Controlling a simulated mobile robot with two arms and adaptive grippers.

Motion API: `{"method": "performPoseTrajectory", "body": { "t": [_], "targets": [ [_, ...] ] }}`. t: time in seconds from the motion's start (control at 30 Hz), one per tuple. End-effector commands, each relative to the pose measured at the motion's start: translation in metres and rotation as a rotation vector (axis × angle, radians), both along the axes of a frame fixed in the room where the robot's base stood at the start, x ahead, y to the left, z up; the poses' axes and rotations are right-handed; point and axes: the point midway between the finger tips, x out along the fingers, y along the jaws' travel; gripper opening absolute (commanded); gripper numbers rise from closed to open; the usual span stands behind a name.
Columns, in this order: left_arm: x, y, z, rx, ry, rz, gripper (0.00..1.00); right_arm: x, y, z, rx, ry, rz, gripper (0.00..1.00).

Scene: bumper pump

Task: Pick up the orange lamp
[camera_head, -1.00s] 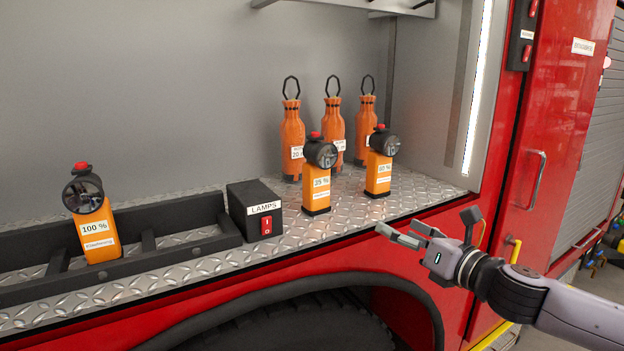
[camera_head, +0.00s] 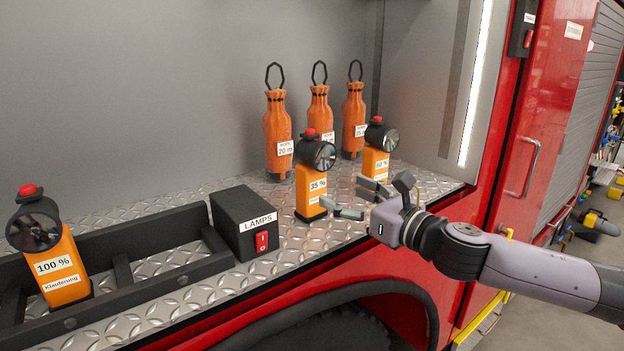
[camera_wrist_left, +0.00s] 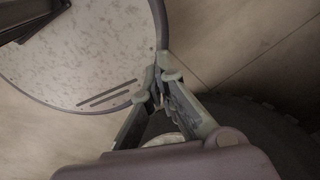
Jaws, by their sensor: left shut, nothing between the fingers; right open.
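Three orange lamps with black heads and red buttons show in the head view. One lamp marked 35 % (camera_head: 311,190) stands upright on the shelf in the middle. One lamp marked with a partly hidden percentage (camera_head: 376,163) stands behind and to its right. One lamp marked 100 % (camera_head: 62,268) sits in the black holder at the left. My right gripper (camera_head: 355,198) is open and empty, its fingers pointing left at the lower part of the 35 % lamp; I cannot tell whether they touch it. My left gripper (camera_wrist_left: 162,82) is shut and empty in the left wrist view, away from the lamps.
A black LAMPS box (camera_head: 243,222) with a red switch stands between the black holder (camera_head: 165,297) and the 35 % lamp. Several orange bottle-shaped bags (camera_head: 278,135) with loops stand behind. The tread-plate shelf (camera_head: 290,243) has free room along its front edge.

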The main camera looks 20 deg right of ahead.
Motion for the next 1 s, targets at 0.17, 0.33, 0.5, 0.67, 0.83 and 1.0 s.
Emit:
{"method": "performPoseTrajectory", "body": {
  "t": [0.17,0.33,0.5,0.67,0.83,1.0],
  "targets": [
    [0.009,-0.001,0.011,-0.002,-0.013,-0.001,0.0,0.03,0.014,0.002,0.002,0.001,0.002,0.72],
    [0.032,0.0,0.015,-0.002,-0.047,-0.002,0.0,0.045,0.019,0.0,0.001,0.0,0.0,0.72],
    [0.034,0.001,0.021,-0.001,-0.05,-0.001,0.0,0.056,0.025,0.0,0.001,0.002,0.0,0.72],
    [0.026,0.002,0.03,0.001,-0.038,-0.001,0.0,0.078,0.035,-0.001,0.002,0.002,0.001,0.72],
    [0.019,0.004,0.032,0.004,-0.029,0.0,0.0,0.093,0.04,-0.003,0.001,0.001,-0.001,0.72],
    [0.019,0.006,0.031,0.005,-0.028,0.0,0.0,0.094,0.041,-0.004,0.0,0.001,-0.001,0.72]
  ]
}}
